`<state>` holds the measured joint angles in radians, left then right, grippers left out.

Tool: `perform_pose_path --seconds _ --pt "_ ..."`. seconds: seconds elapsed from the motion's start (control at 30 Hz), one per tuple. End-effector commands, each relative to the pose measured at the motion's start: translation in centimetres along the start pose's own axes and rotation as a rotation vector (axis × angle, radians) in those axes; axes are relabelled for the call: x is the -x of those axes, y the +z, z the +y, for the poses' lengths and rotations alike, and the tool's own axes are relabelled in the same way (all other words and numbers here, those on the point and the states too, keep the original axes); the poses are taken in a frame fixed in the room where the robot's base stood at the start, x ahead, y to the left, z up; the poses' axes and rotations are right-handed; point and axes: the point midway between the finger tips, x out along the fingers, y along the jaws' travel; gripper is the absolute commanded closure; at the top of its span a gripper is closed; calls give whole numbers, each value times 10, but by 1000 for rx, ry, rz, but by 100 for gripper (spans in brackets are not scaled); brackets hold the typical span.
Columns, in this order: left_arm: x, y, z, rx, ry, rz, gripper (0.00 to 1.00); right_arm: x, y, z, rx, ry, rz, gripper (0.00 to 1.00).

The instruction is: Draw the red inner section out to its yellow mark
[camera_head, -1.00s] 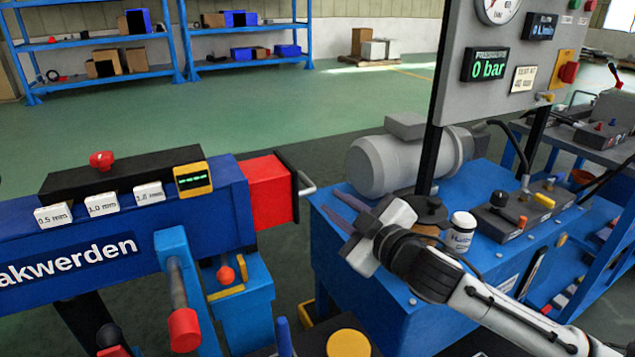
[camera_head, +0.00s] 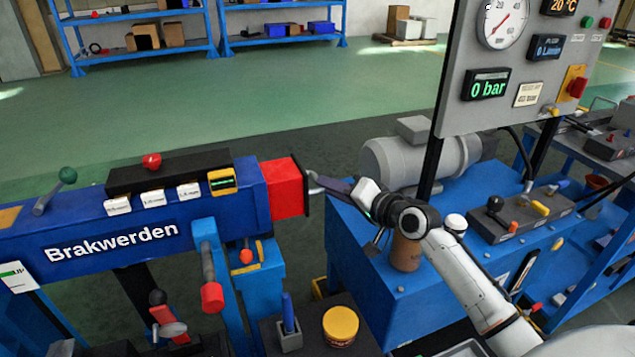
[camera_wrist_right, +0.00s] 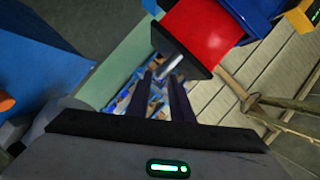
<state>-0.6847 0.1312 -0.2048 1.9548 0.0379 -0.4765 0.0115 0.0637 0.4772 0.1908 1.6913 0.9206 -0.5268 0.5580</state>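The red inner section (camera_head: 287,188) sticks a short way out of the right end of the blue beam (camera_head: 110,225) marked "Brakwerden". It also shows at the top of the right wrist view (camera_wrist_right: 205,35). A dark plate and a metal handle (camera_wrist_right: 172,66) are on its end. My right gripper (camera_head: 326,184) points left at this handle. In the right wrist view its two dark fingers (camera_wrist_right: 161,80) are apart, with the tips close to the handle; I cannot tell whether they touch it. No yellow mark shows on the red section. My left gripper is not in view.
A blue hydraulic unit (camera_head: 365,285) with a grey motor (camera_head: 415,160) and a gauge panel (camera_head: 520,70) stands right of the beam. A brown cylinder (camera_head: 406,253) is below my right wrist. A yellow-lidded tin (camera_head: 340,325) stands in front. Open green floor lies behind.

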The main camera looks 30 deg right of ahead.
Motion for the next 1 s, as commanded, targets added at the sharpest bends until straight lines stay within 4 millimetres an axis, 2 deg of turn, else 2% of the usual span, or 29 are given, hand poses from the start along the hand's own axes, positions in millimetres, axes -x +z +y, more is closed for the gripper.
perform_pose_path --seconds 0.1,0.33,0.67,0.7,0.8,1.0 --pt "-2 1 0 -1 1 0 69 -23 -1 0 -1 -2 2 80" --pt "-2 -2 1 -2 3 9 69 -48 0 0 1 0 0 80" --pt "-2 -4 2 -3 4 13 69 -52 0 0 4 1 -1 80" --pt "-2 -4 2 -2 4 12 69 -52 0 0 4 1 -1 82" --pt "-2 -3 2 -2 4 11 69 -52 0 0 4 1 -1 98" --pt "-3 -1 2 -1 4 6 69 -52 0 1 5 2 -1 100"
